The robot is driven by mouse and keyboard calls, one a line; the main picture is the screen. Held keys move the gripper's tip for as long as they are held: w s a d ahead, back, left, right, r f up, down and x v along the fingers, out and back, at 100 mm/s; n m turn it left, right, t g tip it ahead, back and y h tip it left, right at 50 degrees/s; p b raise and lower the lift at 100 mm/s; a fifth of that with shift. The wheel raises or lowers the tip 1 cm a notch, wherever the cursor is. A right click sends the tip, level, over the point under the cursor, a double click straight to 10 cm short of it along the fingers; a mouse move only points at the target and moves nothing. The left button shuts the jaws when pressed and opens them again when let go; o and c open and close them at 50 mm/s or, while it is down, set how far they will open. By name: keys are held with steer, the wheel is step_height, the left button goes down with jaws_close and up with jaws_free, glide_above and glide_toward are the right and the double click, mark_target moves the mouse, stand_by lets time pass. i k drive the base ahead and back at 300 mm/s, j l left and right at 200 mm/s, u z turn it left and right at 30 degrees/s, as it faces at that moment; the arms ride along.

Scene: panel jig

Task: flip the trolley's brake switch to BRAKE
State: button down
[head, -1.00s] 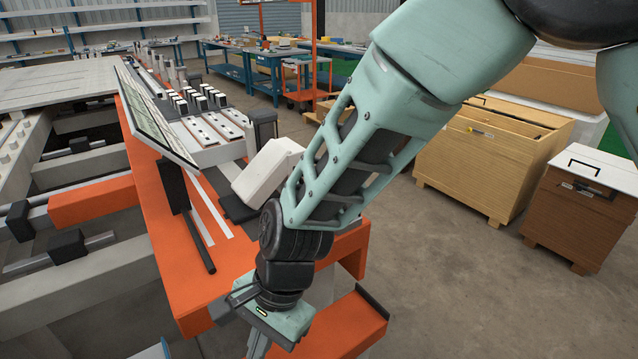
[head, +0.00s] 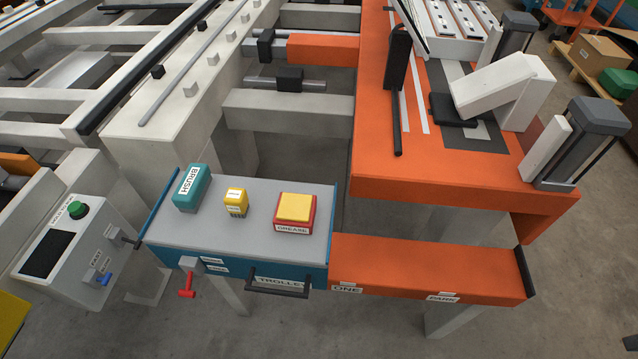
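The trolley (head: 250,243) has a grey top and a blue front marked TROLLEY, with a black handle (head: 278,288). A red lever switch (head: 187,284) on a grey mount hangs at the left of its front, its handle pointing down. Small white labels (head: 213,262) sit beside it, too small to read, so I cannot tell which position is BRAKE. My gripper is not in view now.
On the trolley stand a teal BRUSH box (head: 192,188), a small yellow block (head: 236,202) and a red-yellow GREASE box (head: 295,212). A control box (head: 67,248) with a green button and blue switch stands left. An orange rail (head: 425,268) adjoins right.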

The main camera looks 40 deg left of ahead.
mark_target(186, 292)
steer(key=u, duration=2.15)
